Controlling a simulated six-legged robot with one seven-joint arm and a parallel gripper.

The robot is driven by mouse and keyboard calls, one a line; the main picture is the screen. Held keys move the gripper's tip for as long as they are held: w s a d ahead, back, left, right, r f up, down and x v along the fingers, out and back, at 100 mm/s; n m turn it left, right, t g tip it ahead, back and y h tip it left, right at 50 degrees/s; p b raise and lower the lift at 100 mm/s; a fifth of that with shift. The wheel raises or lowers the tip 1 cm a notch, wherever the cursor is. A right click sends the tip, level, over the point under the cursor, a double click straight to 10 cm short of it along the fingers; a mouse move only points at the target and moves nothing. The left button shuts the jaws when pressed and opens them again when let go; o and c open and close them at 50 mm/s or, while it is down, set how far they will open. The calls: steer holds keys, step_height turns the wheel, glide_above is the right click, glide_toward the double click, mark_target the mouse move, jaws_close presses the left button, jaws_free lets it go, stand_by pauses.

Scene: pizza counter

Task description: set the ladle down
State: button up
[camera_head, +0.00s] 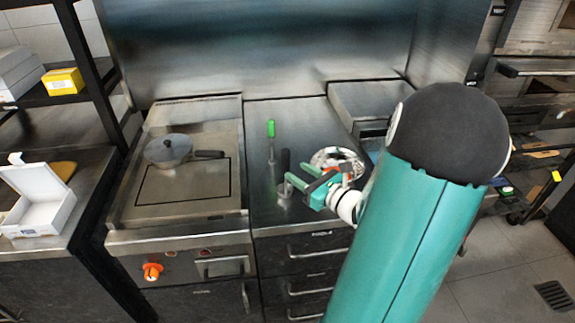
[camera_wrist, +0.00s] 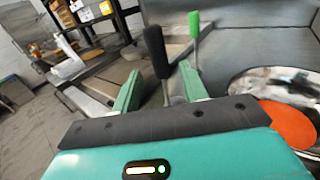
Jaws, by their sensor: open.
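The ladle (camera_head: 285,162), with a black handle and a small metal foot, stands upright on the steel counter, its handle tilted slightly. In the wrist view the black handle (camera_wrist: 156,52) rises between my two green fingers, with its metal shaft below. My gripper (camera_head: 302,182) is open around or just in front of the ladle; I cannot tell if either finger touches it. My gripper also shows in the wrist view (camera_wrist: 160,88). The ladle's lower end is partly hidden by my gripper in the wrist view.
A green-handled utensil (camera_head: 271,130) stands upright behind the ladle. A round metal bowl (camera_head: 338,157) with an orange-red disc (camera_wrist: 290,122) sits to the right, close to my wrist. A pan (camera_head: 168,150) rests on the griddle (camera_head: 190,207) to the left.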

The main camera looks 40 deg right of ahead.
steer(key=s+a+r+n+g+y, duration=0.1)
steer(key=a+n+g+y, duration=0.4)
steer(key=a+n, duration=0.6)
steer(key=s+a+n+g+y, duration=0.25)
steer(key=a+n+g, duration=0.5)
steer(key=a, duration=0.65)
steer(key=s+a+r+n+h, duration=0.5)
steer(key=r+n+h, duration=0.3)
steer(key=n, duration=0.9)
steer(key=shift+s+a, duration=0.2)
steer(key=shift+a, duration=0.1)
steer(key=shift+r, duration=0.1)
steer(key=shift+c, duration=0.7)
